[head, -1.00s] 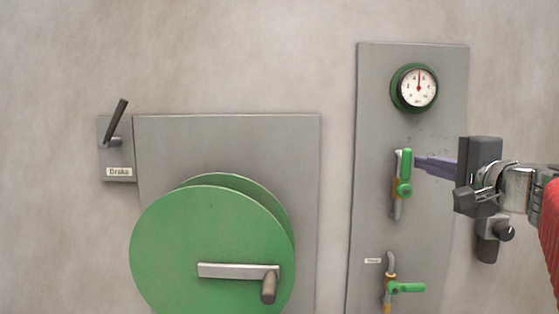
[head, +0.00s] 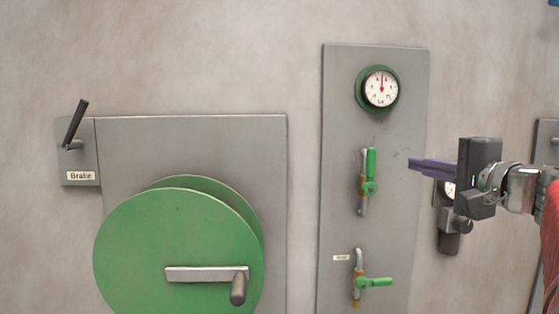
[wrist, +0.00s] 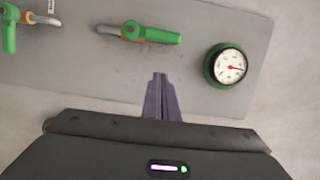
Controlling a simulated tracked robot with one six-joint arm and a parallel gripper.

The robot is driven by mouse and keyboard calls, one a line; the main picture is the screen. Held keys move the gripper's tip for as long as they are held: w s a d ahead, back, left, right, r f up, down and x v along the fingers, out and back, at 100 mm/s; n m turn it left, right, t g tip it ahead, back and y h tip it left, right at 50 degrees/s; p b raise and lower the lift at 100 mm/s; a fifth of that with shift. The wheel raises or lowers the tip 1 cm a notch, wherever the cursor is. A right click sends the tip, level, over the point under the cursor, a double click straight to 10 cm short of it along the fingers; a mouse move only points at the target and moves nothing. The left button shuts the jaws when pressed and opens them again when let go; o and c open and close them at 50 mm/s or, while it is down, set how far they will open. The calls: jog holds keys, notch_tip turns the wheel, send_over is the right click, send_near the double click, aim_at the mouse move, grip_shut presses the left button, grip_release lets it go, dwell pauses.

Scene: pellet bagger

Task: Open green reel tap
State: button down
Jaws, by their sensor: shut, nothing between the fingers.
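Two green-handled taps are on the tall grey panel. The upper tap (head: 369,180) has its handle upright, in line with its pipe; it also shows in the wrist view (wrist: 150,34). The lower tap (head: 374,282) has its handle pointing sideways to the right, across its pipe; it shows at the top left of the wrist view (wrist: 9,30). The small label beside the lower pipe is too small to read. My gripper (head: 412,163) is shut and empty, its purple fingers pointing left, apart from the upper tap's handle and to its right. The fingertips also show in the wrist view (wrist: 160,76).
A green-rimmed gauge (head: 379,89) sits above the taps. A large green reel (head: 175,240) with a crank handle (head: 238,288) and a brake lever (head: 76,124) are to the left. Another gauge (head: 449,190) is partly hidden behind my gripper.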

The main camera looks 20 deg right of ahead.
jog(key=s, duration=0.6)
jog(key=shift+a, duration=0.1)
dwell(0.3)
